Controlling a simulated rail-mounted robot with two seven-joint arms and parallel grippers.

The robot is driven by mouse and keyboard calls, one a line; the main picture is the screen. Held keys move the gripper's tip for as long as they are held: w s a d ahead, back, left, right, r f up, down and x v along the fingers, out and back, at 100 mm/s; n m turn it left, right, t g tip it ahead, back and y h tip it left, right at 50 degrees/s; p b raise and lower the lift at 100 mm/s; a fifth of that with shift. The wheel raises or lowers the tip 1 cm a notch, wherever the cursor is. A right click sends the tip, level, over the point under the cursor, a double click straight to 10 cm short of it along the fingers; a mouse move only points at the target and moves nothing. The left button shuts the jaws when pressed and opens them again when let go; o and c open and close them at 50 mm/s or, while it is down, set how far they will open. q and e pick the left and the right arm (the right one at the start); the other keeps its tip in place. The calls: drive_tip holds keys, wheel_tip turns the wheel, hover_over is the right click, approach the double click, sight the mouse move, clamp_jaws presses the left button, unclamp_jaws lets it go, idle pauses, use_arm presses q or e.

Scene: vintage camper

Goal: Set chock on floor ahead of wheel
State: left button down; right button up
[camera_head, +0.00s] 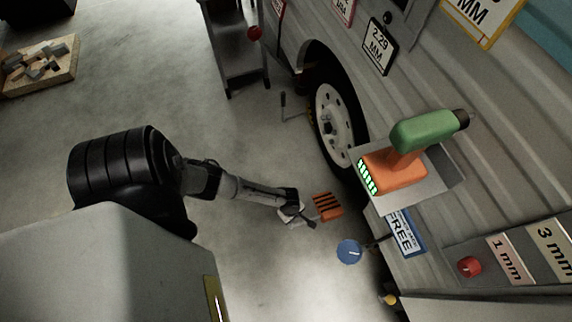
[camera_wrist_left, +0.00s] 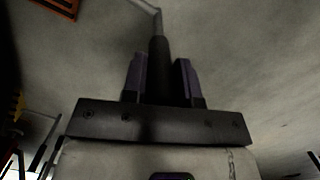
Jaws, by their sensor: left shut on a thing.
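The chock (camera_head: 327,206) is an orange block with black stripes, right of my left gripper (camera_head: 300,213) and below the wheel in the head view. Its orange edge also shows at the top left of the left wrist view (camera_wrist_left: 50,8). My left gripper (camera_wrist_left: 160,80) is shut on a dark grip (camera_wrist_left: 158,60) with a bent grey rod, which appears to be the chock's handle; the join is out of view. I cannot tell whether the chock touches the floor. The wheel (camera_head: 333,118) has a white rim and black tyre under the camper. My right gripper is not in view.
A rod with an upright grip (camera_head: 283,100) stands at the wheel's far side. A blue disc (camera_head: 349,251) is near the chock. A green and orange tool (camera_head: 400,160) rests on a shelf on the camper wall. Open floor (camera_head: 200,100) lies left.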

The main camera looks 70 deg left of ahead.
use_arm(q)
drive_tip(key=w+b, duration=0.5)
drive_tip(key=w, duration=1.2)
drive_tip(key=shift+w+f+b, duration=0.15)
drive_tip(key=shift+w+b, duration=0.1)
drive_tip(key=shift+b, duration=0.15)
idle(0.3)
drive_tip(key=shift+f, duration=0.35)
drive_tip(key=shift+f+b, duration=0.35)
drive_tip(key=shift+b, duration=0.1)
idle(0.4)
